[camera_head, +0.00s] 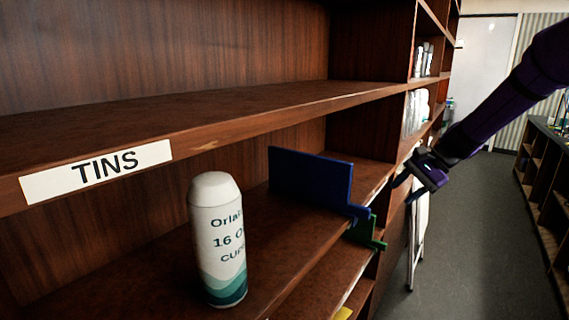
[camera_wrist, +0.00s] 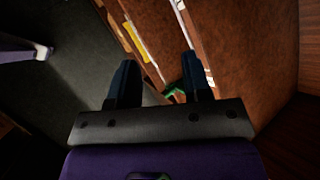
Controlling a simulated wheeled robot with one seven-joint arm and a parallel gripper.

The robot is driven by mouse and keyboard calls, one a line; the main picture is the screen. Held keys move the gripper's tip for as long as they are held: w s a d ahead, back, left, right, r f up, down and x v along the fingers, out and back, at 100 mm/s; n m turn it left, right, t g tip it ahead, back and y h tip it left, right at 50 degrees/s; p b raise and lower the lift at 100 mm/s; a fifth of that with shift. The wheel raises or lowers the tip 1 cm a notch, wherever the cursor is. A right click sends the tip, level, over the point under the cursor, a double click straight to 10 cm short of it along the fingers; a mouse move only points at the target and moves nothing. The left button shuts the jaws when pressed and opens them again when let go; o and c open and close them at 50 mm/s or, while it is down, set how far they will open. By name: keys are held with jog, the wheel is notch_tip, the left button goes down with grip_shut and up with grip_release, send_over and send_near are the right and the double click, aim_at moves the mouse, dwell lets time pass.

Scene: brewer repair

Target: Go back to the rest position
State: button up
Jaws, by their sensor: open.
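My gripper (camera_head: 408,180) is at the right of the head view, at the end of my purple arm. It hangs in front of the shelf edge, to the right of the blue divider. In the wrist view, my gripper (camera_wrist: 158,85) has its two dark fingers apart with nothing held between them. A white tin with a teal wave pattern (camera_head: 218,240) stands upright on the shelf below the "TINS" label (camera_head: 97,171), well to the left of my gripper.
A blue divider (camera_head: 310,180) stands on the tin's shelf. A green piece (camera_head: 368,235) is at the shelf edge and also shows in the wrist view (camera_wrist: 174,90). White items (camera_head: 416,112) fill farther shelves.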

jog(key=s+a+r+n+h, duration=0.2)
jog(key=s+r+n+h, duration=0.1)
jog(key=s+r, duration=0.5)
jog(key=s+d+r+n+t+h, duration=0.1)
jog(key=s+n+t+h, duration=0.1)
jog(key=s, duration=1.1)
jog(key=s+d+r+n+t+h, duration=0.1)
jog(key=s+r+n+t+h, duration=0.1)
jog(key=s, duration=1.1)
jog(key=n+h, duration=0.1)
jog(key=n, duration=0.1)
jog(key=shift+r+n, duration=0.15)
jog(key=shift+n, duration=0.25)
